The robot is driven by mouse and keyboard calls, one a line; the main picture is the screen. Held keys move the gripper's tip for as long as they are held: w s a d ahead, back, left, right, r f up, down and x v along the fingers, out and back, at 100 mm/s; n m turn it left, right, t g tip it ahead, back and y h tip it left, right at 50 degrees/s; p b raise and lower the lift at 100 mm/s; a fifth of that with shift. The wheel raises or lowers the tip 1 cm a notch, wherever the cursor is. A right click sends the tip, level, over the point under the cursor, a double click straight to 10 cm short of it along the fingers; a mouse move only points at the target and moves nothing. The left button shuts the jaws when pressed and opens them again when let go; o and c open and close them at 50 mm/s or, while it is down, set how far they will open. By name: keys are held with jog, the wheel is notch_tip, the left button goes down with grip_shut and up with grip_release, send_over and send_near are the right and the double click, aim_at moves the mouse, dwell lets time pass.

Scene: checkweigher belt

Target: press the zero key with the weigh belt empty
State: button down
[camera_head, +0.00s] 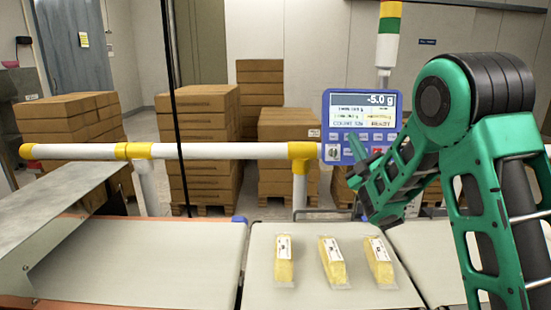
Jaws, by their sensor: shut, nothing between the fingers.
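The blue weighing terminal (361,125) stands behind the belts, and its screen reads -5.0 g. Small keys sit below the screen, one of them red; their labels are too small to read, so I cannot tell which is the zero key. The middle belt (262,262), seemingly the weigh belt, is not empty. Three yellow packs with white labels lie on it: left (284,270), middle (330,268) and right (378,270). My gripper (354,172) is shut and empty, in front of the terminal's lower right part. I cannot tell whether it touches a key.
A white rail with yellow joints (215,151) runs behind the belts. The left belt (150,262) is bare. A metal plate (50,215) slopes at the far left. A signal light (389,30) rises behind the terminal. Stacked cartons (200,130) stand beyond.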

jog(key=shift+w+f, duration=0.25)
jog(key=shift+w, duration=0.5)
dwell(0.8)
jog(key=shift+s+r, duration=0.3)
jog(key=shift+s, duration=0.6)
jog(key=s, duration=0.2)
jog(key=s+r, duration=0.1)
jog(key=s, duration=0.2)
jog(key=shift+s+r, duration=0.3)
jog(key=shift+s, duration=0.05)
jog(key=shift+d, duration=0.1)
dwell(0.3)
